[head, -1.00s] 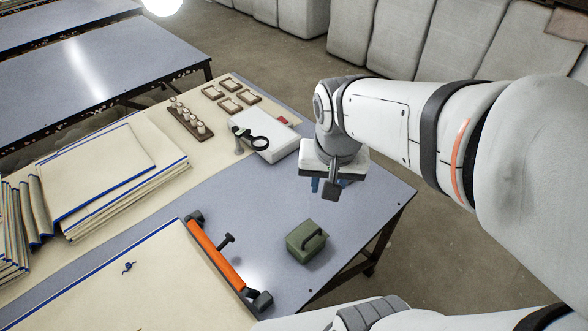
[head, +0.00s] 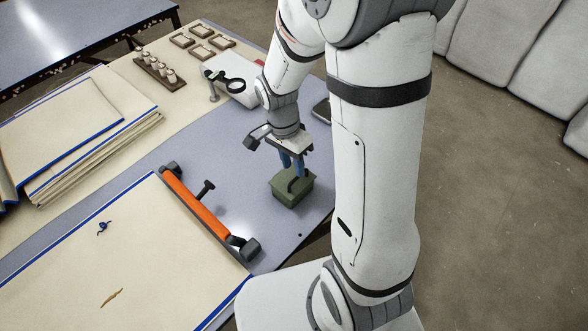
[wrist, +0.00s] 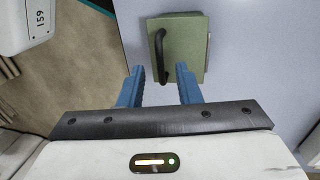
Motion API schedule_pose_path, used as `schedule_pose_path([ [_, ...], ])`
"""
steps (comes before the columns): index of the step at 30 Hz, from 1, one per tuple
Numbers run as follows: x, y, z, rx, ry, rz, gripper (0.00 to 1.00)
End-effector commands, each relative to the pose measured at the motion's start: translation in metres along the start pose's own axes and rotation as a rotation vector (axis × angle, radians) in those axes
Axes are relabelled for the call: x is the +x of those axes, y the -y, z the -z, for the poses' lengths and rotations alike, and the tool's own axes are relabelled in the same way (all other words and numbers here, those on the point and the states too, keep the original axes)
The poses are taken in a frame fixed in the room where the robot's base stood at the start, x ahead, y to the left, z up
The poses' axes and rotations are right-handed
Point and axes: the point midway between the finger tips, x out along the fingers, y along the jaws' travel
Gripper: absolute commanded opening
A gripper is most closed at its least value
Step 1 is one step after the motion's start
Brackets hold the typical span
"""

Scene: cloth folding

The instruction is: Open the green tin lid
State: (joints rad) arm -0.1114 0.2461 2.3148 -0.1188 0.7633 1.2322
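The green tin (head: 291,191) stands on the blue-grey table near its right edge, with its lid shut and a dark handle on top. In the wrist view the tin (wrist: 186,45) is at the top middle, and its dark handle (wrist: 160,55) runs along the left part of the lid. My gripper (head: 293,172) is over the tin, pointing down.
An orange bar with black ends (head: 200,206) lies left of the tin beside a cream cloth (head: 120,260). A white box with a black ring tool (head: 232,85) and a rack of spools (head: 158,72) are farther back. Bare table lies between the bar and the tin.

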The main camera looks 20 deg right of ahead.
Motion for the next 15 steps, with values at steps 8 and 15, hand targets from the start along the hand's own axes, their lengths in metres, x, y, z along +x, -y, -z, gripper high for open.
schedule_pose_path([
  [8, 0.029, 0.000, 0.000, -0.001, 0.001, -0.001, 0.31],
  [15, 0.032, 0.000, 0.000, -0.001, 0.000, 0.001, 0.31],
])
